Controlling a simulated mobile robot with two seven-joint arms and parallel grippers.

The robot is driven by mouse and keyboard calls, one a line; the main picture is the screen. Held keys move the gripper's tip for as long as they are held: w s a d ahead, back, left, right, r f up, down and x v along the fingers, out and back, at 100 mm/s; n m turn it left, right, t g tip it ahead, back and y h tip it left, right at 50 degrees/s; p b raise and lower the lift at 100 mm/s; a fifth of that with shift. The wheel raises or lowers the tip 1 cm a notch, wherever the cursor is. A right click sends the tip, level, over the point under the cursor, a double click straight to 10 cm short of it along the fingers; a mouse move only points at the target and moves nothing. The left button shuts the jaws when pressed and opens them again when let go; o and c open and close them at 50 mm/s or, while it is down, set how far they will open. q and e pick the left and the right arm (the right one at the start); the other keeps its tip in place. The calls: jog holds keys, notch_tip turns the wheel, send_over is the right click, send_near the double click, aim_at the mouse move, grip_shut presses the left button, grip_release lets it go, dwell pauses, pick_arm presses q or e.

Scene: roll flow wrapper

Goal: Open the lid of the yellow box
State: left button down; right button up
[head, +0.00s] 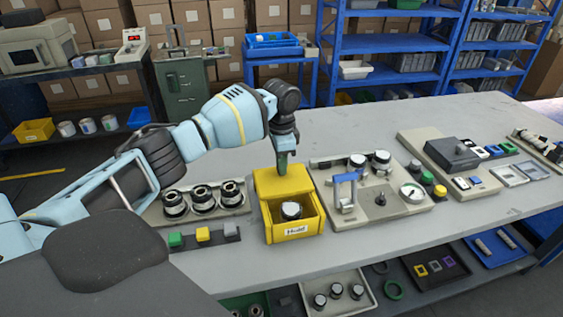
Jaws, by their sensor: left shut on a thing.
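The yellow box (292,228) stands near the front edge of the grey table, with a label reading "Hold" on its front. Its lid (283,179) is tilted up at the back, so the front part of the inside shows. A round dark and silver part (291,210) sits inside. My left gripper (282,164) points down at the lid's upper edge and is shut on it; its fingertips are partly hidden by the lid. My right gripper is not in view.
A tray of round parts (203,197) and a strip with coloured blocks (203,236) lie left of the box. A fixture board with a blue clamp (345,188) stands close on the right. The table's back right (470,110) is clear.

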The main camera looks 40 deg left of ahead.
pick_arm(q)
jog(key=c, duration=1.2)
grip_release()
jog(key=shift+r, duration=3.9)
jog(key=shift+f, duration=0.1)
